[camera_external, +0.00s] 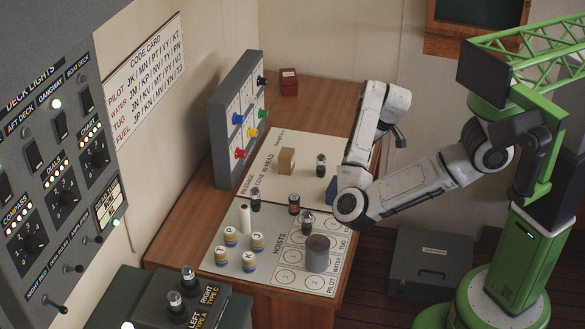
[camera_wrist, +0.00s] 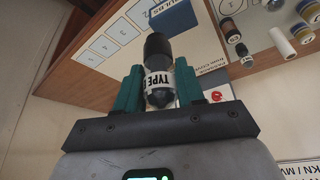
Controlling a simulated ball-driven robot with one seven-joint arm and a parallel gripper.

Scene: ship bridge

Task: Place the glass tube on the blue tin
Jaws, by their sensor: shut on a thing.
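In the wrist view my gripper (camera_wrist: 160,90) is shut on a glass tube (camera_wrist: 158,75). The tube has a black end, a white band marked "TYPE" and clear glass towards the palm. The black end points away from the palm. The blue tin (camera_wrist: 174,17), marked "BULBS", lies beyond that end, with a visible gap in the picture. In the external view the blue tin (camera_external: 331,191) is partly hidden behind my arm. I cannot make out my fingers there. A tube (camera_external: 321,164) shows just left of my arm; I cannot tell whether it is the held one.
A wooden block (camera_external: 286,161) sits on the passage board. An upright panel (camera_external: 240,120) with coloured knobs stands at the wall side.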

